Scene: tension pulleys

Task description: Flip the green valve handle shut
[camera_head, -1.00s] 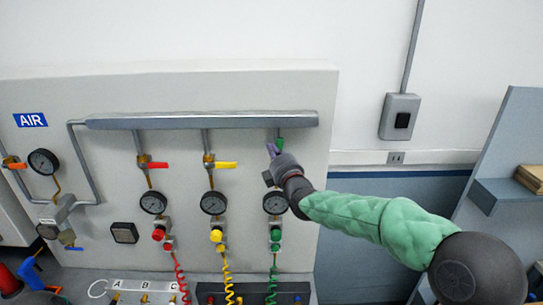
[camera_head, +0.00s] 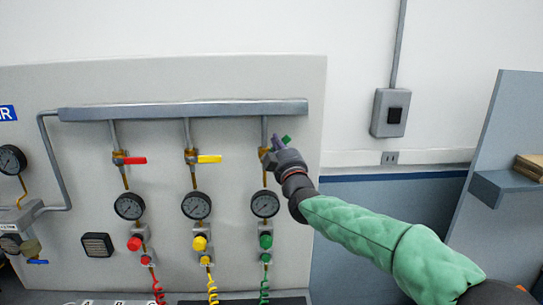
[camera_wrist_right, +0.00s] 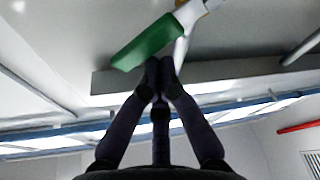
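The green valve handle (camera_head: 287,139) sits on the rightmost drop pipe under the grey manifold, partly hidden behind my right gripper. In the right wrist view the green handle (camera_wrist_right: 148,43) is a flat lever running from a valve stem at the upper right down to the left. My right gripper (camera_head: 275,143) is at this valve. In the wrist view its two dark fingers (camera_wrist_right: 159,66) meet at the tips just below the handle, with nothing seen between them. I cannot tell whether they touch the lever. My left gripper is not in view.
A red handle (camera_head: 133,160) and a yellow handle (camera_head: 209,158) on the neighbouring pipes stick out to the right. The grey manifold (camera_head: 180,110) runs above, and a round gauge (camera_head: 265,204) sits below the green valve. The wall right of the panel is clear up to a switch box (camera_head: 390,113).

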